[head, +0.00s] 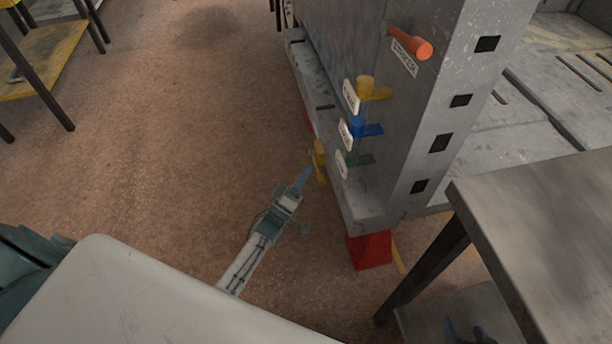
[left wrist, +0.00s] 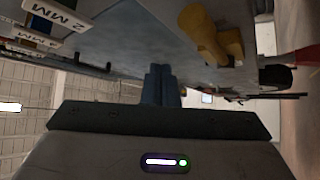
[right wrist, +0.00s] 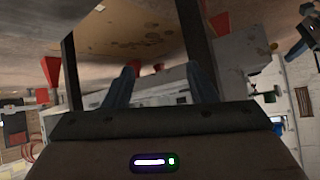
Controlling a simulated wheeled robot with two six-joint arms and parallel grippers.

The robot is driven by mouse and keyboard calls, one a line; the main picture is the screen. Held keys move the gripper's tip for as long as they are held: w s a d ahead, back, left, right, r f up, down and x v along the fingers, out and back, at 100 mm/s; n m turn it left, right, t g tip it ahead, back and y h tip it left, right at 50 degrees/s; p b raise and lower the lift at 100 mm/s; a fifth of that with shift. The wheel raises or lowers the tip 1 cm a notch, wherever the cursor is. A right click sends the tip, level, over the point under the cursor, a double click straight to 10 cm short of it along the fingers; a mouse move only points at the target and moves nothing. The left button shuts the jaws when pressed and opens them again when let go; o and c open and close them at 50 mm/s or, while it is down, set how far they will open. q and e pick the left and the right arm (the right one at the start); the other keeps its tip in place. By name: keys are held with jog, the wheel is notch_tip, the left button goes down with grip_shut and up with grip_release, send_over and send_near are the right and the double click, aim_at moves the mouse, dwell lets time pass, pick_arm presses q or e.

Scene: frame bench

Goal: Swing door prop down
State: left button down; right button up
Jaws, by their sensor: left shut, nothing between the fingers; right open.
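A steel frame post (head: 425,110) stands right of centre in the head view. A yellow-orange lever (head: 319,160) sits low at its left side; I cannot tell for sure whether it is the door prop. My left gripper (head: 303,178) is shut and empty, its blue fingertips close beside the lever's lower end. In the left wrist view a yellow stepped piece (left wrist: 210,35) stands out from a grey panel, up and right of the shut fingers (left wrist: 160,85), apart from them. My right gripper (head: 465,332) is low by the bench; its fingers (right wrist: 162,85) are open and empty.
A red foot (head: 370,250) is below. A grey bench (head: 550,210) stands at right. Floor (head: 180,150) at left is clear.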

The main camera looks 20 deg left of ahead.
pick_arm(q)
jog(key=s+a+f+b, duration=0.2)
jog(key=s+a+f, duration=0.2)
jog(key=a+f, duration=0.2)
jog(key=shift+f, duration=0.45)
pick_arm(e)
jog(key=w+r+t, duration=0.4)
jog(key=w+r, duration=0.1)
jog(key=shift+d+r+t, duration=0.15)
jog(key=shift+d+t, duration=0.15)
jog(key=shift+d, duration=0.05)
jog(key=shift+s, duration=0.1)
